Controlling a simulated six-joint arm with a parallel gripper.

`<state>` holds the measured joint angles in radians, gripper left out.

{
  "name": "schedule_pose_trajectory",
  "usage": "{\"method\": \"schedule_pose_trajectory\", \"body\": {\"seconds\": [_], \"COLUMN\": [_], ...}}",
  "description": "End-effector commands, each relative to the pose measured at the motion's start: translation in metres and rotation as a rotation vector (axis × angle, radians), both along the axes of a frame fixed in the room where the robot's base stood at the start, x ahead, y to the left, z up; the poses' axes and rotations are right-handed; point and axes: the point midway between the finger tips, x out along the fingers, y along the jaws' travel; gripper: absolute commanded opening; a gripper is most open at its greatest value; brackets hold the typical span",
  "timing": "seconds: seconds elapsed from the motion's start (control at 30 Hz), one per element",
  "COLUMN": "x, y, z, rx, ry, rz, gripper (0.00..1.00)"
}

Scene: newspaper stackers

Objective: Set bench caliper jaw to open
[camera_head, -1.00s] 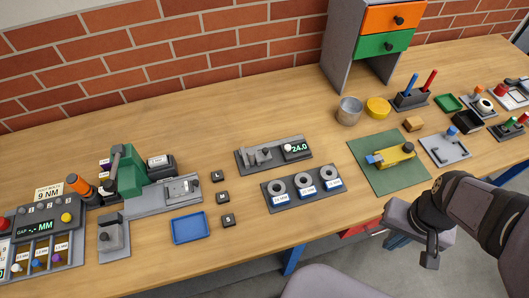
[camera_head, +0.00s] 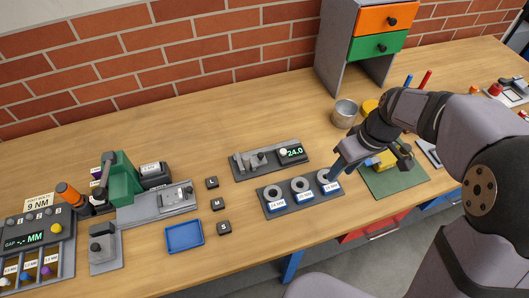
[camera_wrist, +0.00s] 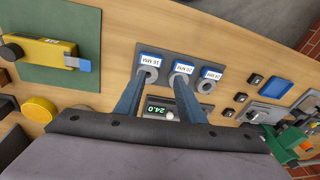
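The bench caliper (camera_head: 268,160) is a grey block with upright jaws (camera_head: 250,160) on its left part and a green display reading 24.0 (camera_head: 291,152) on its right. In the wrist view the display (camera_wrist: 162,111) shows between my fingers, and my gripper body hides the jaws. Whether the jaws stand open or closed is too small to tell. My gripper (camera_head: 338,168) is to the right of the caliper, by the right end of the ring tray. Its two blue fingers are apart and empty in the wrist view (camera_wrist: 162,78).
A dark tray with several labelled rings (camera_head: 302,207) lies in front of the caliper. A green mat with a yellow tool (camera_head: 385,160) and a metal cup (camera_head: 345,113) are to the right. Black buttons (camera_head: 218,204) and a blue tray (camera_head: 185,236) are to the left.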

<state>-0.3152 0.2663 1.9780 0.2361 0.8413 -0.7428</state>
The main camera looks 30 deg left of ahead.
Motion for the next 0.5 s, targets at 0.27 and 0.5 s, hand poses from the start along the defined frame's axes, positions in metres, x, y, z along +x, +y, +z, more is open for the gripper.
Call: {"method": "schedule_pose_trajectory", "body": {"seconds": [0.27,0.5], "x": [0.029,0.026], "y": [0.144,0.199], "z": [-0.015,-0.018], "rx": [0.143,0.207], "ry": [-0.101,-0.156], "rz": [0.588,0.816], "gripper": [0.36,0.36]}}
